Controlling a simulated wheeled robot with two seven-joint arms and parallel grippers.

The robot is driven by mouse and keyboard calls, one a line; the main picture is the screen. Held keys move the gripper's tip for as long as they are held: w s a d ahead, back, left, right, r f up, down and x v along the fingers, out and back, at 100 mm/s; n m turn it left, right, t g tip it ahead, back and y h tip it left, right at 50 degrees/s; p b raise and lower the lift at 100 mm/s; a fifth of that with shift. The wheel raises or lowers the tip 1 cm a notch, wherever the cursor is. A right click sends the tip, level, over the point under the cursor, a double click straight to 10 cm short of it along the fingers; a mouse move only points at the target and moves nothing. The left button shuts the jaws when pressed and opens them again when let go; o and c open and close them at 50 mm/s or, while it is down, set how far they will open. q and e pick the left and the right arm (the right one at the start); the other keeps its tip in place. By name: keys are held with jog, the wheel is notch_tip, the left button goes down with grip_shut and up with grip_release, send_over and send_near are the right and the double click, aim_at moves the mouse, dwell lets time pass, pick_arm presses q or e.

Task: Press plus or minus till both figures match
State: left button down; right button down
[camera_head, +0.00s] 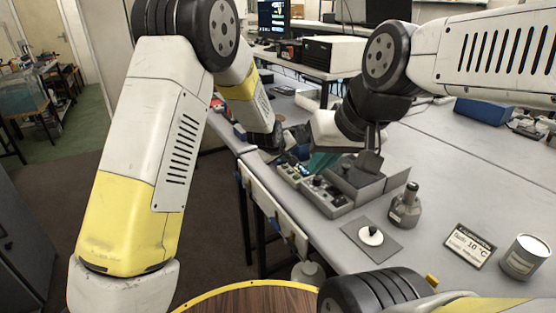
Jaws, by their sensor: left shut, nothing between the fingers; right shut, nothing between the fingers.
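A small dark card (469,245) lies tilted on the bench at right; its large figure seems to read 10 °C, the smaller print is not legible. A grey control unit (328,196) with knobs and small buttons stands at the bench's left edge. A second figure and the plus and minus marks cannot be made out. My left gripper (291,158) is shut and empty near the back of the unit, partly hidden by its own arm. My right gripper (369,162) is shut and empty, pointing down over the grey box behind the unit; contact cannot be told.
A grey flask-like bottle (405,207) stands right of the unit. A white round piece (371,236) sits on a grey mat (352,228). A labelled can (525,257) stands at far right. A blue box (484,111) lies farther back. The bench right of the bottle is largely clear.

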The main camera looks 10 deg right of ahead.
aim_at(284, 167)
pick_arm(q)
jog(key=shift+f, duration=0.1)
dwell(0.5)
jog(key=shift+f, duration=0.3)
jog(key=shift+f, duration=0.4)
dwell(0.5)
jog(key=shift+r, duration=0.8)
jog(key=shift+r, duration=2.5)
dwell(0.8)
